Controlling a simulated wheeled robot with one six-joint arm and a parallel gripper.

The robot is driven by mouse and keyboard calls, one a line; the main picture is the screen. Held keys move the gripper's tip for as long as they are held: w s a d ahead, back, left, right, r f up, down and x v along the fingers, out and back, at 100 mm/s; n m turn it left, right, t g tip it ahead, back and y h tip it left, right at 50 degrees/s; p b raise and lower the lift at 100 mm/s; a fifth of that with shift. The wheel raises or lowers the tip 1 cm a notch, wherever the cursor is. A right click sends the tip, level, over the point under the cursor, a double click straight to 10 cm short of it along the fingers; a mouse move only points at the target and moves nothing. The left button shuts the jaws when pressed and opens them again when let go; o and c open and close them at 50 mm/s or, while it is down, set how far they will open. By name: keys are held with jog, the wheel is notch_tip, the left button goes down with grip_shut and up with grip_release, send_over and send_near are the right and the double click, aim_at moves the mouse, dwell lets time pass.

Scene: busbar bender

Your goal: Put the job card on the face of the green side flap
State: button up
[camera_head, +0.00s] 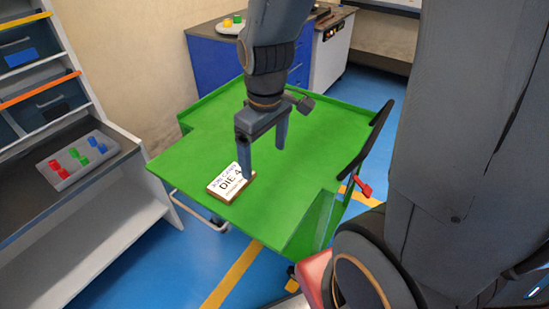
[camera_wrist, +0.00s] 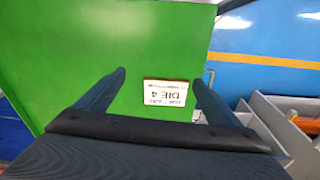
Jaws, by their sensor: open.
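The job card (camera_head: 230,183) is a small white plate with a brown edge, printed "DIE 4". It lies flat, text up, on the green surface (camera_head: 190,158), near its left front edge. Green panels continue without a clear seam, so I cannot tell exactly where the side flap begins. My gripper (camera_head: 264,161) is open and points down over the card's right end. In the wrist view my gripper (camera_wrist: 159,77) has the card (camera_wrist: 167,92) between its fingers in the picture, nearer the right finger. I see no clear contact with the card.
A grey shelf unit (camera_head: 110,215) with a tray of coloured pieces (camera_head: 83,161) stands left. A blue cabinet (camera_head: 215,62) stands behind. Most of the green surface is clear.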

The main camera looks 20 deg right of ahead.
jog(key=s+m, duration=0.1)
jog(key=m, duration=0.1)
jog(key=s+d+m, duration=0.1)
jog(key=s+m, duration=0.1)
jog(key=m, duration=0.1)
jog(key=shift+d+m, duration=0.25)
jog(key=shift+m, duration=0.05)
jog(key=shift+w, duration=0.1)
dwell(0.9)
